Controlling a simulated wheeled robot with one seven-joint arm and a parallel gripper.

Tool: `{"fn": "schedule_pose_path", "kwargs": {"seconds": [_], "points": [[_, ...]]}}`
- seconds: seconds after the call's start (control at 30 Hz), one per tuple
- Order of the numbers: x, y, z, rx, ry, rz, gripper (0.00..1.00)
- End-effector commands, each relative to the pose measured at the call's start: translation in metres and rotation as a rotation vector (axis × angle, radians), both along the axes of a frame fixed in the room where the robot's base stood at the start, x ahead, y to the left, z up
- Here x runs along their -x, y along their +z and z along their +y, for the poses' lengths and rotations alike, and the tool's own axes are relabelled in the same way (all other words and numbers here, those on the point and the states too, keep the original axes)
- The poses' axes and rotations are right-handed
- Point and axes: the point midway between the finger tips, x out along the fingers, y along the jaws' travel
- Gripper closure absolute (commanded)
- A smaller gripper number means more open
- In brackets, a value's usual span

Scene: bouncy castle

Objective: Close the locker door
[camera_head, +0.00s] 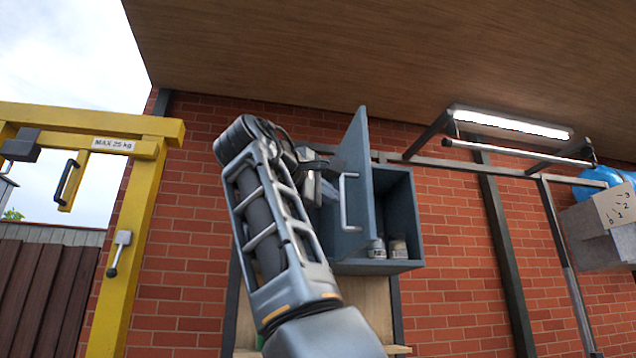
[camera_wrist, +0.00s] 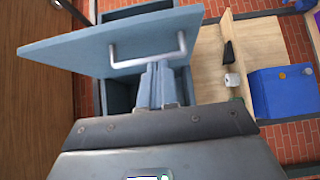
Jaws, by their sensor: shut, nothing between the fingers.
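The locker (camera_head: 408,220) is a blue-grey box on the brick wall, and its door (camera_head: 357,150) stands open, swung out to the left of the opening. The door also shows in the wrist view (camera_wrist: 75,48), with the locker's interior partly visible behind it. A light metal bar handle (camera_head: 343,203) is on the door's face, seen again in the wrist view (camera_wrist: 148,61). My gripper (camera_head: 328,190) is shut and empty, its fingertips (camera_wrist: 157,68) close to the handle bar. I cannot tell whether they touch the handle or door.
Two small jars (camera_head: 388,248) stand on the locker's floor. A wooden workbench (camera_wrist: 253,42) is below, with a blue box (camera_wrist: 284,92) on it. A yellow frame (camera_head: 135,240) stands at the left, and a metal rail (camera_head: 470,167) runs along the wall at right.

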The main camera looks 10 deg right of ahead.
Motion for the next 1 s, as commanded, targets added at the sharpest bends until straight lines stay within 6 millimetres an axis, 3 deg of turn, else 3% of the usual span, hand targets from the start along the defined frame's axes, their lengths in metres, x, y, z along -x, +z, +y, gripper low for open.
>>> {"fn": "schedule_pose_path", "kwargs": {"seconds": [0.2,0.43,1.0], "points": [[-0.030,0.002,-0.032,0.000,-0.001,0.004,1.00],[-0.029,0.000,-0.061,-0.001,0.000,0.001,1.00],[-0.028,-0.001,-0.071,-0.001,0.003,0.001,1.00]]}}
